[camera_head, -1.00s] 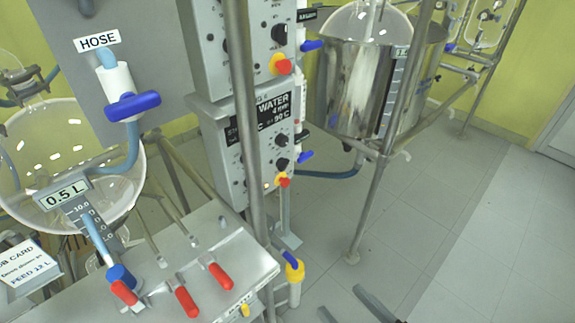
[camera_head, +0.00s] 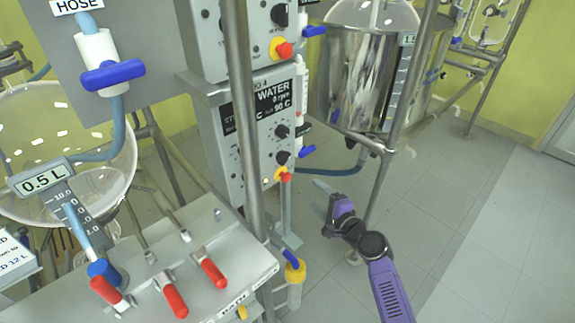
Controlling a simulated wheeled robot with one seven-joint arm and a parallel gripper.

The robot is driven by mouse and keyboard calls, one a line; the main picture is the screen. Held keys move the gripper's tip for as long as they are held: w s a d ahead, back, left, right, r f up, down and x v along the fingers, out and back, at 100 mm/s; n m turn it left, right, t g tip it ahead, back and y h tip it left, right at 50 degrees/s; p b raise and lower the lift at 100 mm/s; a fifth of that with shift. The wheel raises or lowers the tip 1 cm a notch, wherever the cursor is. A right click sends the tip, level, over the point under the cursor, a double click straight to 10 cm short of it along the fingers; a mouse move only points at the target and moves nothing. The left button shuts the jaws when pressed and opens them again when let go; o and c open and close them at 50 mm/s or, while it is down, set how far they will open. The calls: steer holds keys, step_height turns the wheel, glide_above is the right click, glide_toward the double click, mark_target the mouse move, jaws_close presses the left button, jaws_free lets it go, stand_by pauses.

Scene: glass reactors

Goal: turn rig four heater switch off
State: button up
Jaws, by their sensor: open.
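The lower grey control box (camera_head: 232,150) stands behind a vertical steel post. Its dark display (camera_head: 272,97) reads WATER, with rpm and 90 C lines. I cannot tell which control is the heater switch; the small lettering is unreadable. My gripper (camera_head: 326,192), at the end of my purple arm, is to the right of and slightly below the button in the picture. It appears empty and clear of the box.
An upper control box (camera_head: 212,40) sits above. The post (camera_head: 243,120) crosses in front of both boxes. A steel vessel (camera_head: 362,80) stands behind right on a pipe frame. A bench with red-handled valves (camera_head: 213,272) fills the lower left. Floor at right is clear.

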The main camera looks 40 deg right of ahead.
mark_target(287, 160)
steer(key=shift+w+d+r+m+t+y+b, duration=0.15)
steer(key=shift+w+r+m+t+y+b, duration=0.55)
steer(key=shift+w, duration=1.85)
steer(key=shift+w+d+r+m+t+y, duration=0.25)
steer(key=shift+w+r+m+y, duration=0.45)
steer(key=shift+w+m, duration=1.4)
steer(key=shift+w+d+r+m+t+y+b, duration=0.1)
steer(key=shift+w+r+m+t+y+b, duration=0.5)
steer(key=shift+w, duration=2.35)
steer(key=shift+r, duration=0.1)
